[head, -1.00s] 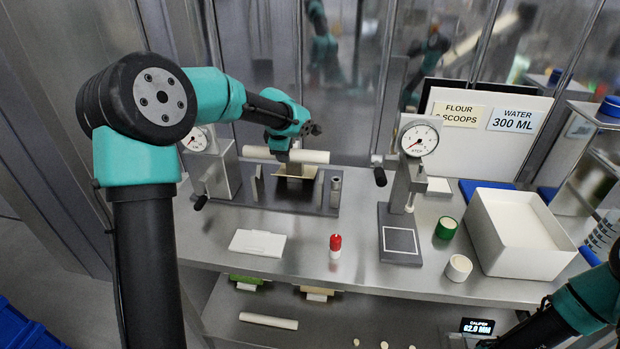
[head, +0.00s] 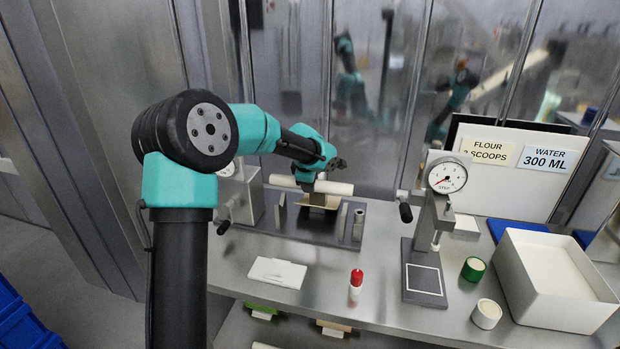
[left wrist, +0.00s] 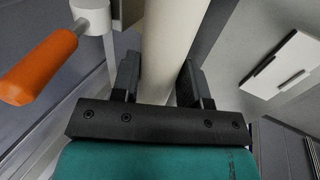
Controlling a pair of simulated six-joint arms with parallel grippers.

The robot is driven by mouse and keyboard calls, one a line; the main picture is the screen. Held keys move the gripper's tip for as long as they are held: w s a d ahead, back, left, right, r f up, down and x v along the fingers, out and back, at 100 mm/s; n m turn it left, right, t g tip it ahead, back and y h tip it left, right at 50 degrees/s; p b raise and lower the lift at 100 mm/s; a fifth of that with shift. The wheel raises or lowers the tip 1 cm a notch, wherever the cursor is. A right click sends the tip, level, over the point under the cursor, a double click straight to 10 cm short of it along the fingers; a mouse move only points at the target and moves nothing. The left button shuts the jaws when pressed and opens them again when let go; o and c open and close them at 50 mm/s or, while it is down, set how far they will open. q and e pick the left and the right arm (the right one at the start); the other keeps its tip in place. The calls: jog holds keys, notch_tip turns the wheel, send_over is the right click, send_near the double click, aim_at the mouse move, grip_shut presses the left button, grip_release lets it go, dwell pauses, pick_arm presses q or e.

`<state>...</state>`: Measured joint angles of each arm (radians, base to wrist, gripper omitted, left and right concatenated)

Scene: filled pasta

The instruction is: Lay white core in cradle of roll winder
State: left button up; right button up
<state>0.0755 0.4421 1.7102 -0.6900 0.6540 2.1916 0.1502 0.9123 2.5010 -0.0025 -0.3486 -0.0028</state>
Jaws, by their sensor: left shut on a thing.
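The white core (head: 338,188) is a long pale cylinder. In the head view it lies level, left to right, above the roll winder (head: 290,234) at the back left of the bench. My left gripper (head: 320,180) is shut around its middle. In the left wrist view the core (left wrist: 167,45) runs between the two dark fingers of the gripper (left wrist: 158,85). The winder has a dark base, short uprights and a tan piece (head: 317,204) under the core. I cannot tell whether the core touches the uprights. My right gripper is not in view.
A white flat piece (head: 277,272) and a red-capped bottle (head: 356,282) stand in front of the winder. A dial gauge stand (head: 424,280) is to the right, with a green roll (head: 473,269) and white bin (head: 555,312). An orange handle (left wrist: 38,68) shows in the left wrist view.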

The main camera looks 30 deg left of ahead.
pick_arm(q)
notch_tip(320, 180, down, 7)
dwell(0.8)
jog(key=shift+f, duration=0.1)
jog(key=o, duration=1.1)
jog(key=v, duration=1.7)
jog(key=shift+d+r, duration=0.1)
jog(key=shift+r, duration=0.1)
